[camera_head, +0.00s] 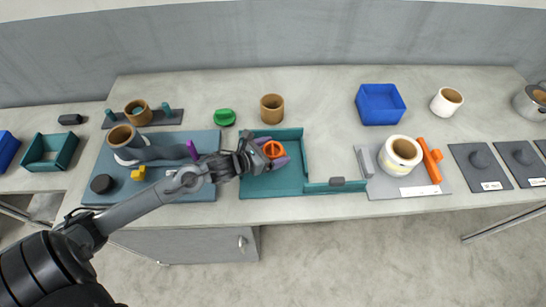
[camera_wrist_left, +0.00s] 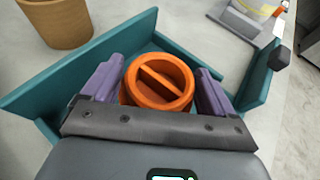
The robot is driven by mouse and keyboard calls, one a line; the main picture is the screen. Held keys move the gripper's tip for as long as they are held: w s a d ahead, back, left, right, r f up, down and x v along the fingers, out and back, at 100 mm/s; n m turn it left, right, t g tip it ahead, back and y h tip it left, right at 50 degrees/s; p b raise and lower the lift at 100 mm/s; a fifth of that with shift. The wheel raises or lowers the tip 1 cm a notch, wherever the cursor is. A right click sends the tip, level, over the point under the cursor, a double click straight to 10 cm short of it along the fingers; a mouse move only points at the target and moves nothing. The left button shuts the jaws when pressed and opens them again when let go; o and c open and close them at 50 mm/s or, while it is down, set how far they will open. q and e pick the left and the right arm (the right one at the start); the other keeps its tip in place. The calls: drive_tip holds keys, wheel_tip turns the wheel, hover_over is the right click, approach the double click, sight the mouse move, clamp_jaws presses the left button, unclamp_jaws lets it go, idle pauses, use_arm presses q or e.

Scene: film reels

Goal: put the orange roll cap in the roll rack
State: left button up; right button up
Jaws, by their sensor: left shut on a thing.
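The orange roll cap (camera_head: 273,149) is a round orange piece with a raised bar across its open top. My left gripper (camera_head: 268,153) is shut on it, with purple fingers on either side. In the left wrist view the cap (camera_wrist_left: 158,80) sits upright between the fingers. Both are inside the outline of a teal low-walled tray (camera_head: 290,134); whether the cap touches its floor cannot be told. I cannot tell which item is the roll rack; a dark strip with teal pegs (camera_head: 165,117) stands at the back left. My right gripper is not in view.
A brown roll (camera_head: 272,108) stands behind the tray, with a green piece (camera_head: 224,117) left of it. A blue mat (camera_head: 207,140) holding rolls lies left. A blue bin (camera_head: 381,118) and a grey board with a cream roll (camera_head: 403,151) are right.

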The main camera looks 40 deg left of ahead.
sight(271, 158)
use_arm(q)
wheel_tip(271, 158, down, 4)
drive_tip(key=shift+r, duration=0.2)
drive_tip(key=shift+f+b, duration=0.1)
drive_tip(key=shift+b, duration=0.25)
drive_tip(key=o, duration=0.8)
drive_tip(key=shift+s+r, duration=0.1)
drive_tip(key=shift+r, duration=0.1)
drive_tip(key=shift+s, duration=0.3)
drive_tip(key=p+v, duration=0.1)
drive_tip(key=v, duration=1)
drive_tip(key=shift+r+p, duration=0.2)
drive_tip(key=shift+p, duration=0.15)
